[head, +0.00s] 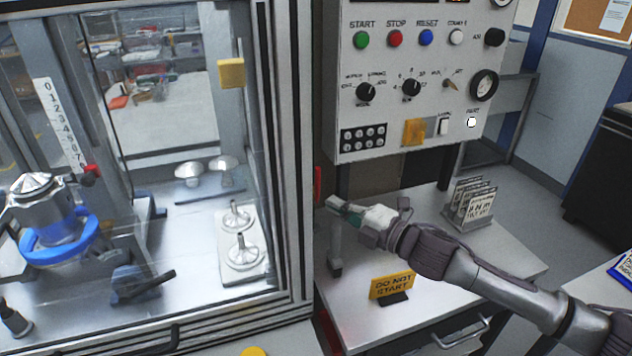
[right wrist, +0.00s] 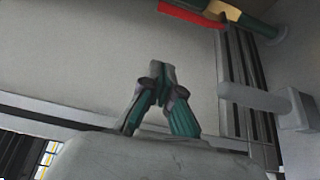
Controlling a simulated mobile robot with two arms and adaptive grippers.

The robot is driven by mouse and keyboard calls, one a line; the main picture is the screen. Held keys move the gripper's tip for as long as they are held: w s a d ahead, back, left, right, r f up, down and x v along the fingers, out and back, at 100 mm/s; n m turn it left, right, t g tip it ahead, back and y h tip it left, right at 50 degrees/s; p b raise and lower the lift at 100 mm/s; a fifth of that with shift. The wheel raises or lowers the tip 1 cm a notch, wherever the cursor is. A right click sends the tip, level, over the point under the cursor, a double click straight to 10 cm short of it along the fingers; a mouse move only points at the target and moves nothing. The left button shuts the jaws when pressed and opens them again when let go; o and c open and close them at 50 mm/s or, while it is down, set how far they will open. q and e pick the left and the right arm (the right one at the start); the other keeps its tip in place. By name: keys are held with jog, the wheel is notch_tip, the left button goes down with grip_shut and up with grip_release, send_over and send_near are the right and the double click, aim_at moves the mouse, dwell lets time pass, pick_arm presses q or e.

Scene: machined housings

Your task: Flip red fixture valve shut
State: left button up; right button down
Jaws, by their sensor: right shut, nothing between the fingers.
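A red lever (right wrist: 187,12) joins a brass-coloured valve body (right wrist: 232,10) on a green pipe (right wrist: 258,27) at the top of the right wrist view. Its outer parts are cut off by the frame edge. In the head view a narrow red handle (head: 318,184) shows at the side of the enclosure; I cannot tell whether it is the same lever. My right gripper (head: 333,204) is beside it, apart and slightly lower. In the right wrist view its fingers (right wrist: 161,72) are together and empty, clear of the lever. My left gripper is out of view.
The glazed enclosure (head: 285,150) stands left, the control panel (head: 430,75) above. A "DO NOT START" sign (head: 392,286) and a card holder (head: 470,207) stand on the bench (head: 345,305).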

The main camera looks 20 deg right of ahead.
aim_at(317, 186)
jog(key=p+x, duration=0.4)
jog(key=x, duration=0.6)
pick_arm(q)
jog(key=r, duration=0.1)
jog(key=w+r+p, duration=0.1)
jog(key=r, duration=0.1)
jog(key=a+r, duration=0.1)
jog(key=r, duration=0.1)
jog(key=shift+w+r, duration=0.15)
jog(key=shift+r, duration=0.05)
pick_arm(e)
jog(key=d, duration=0.2)
jog(key=w+d, duration=0.1)
jog(key=d, duration=0.1)
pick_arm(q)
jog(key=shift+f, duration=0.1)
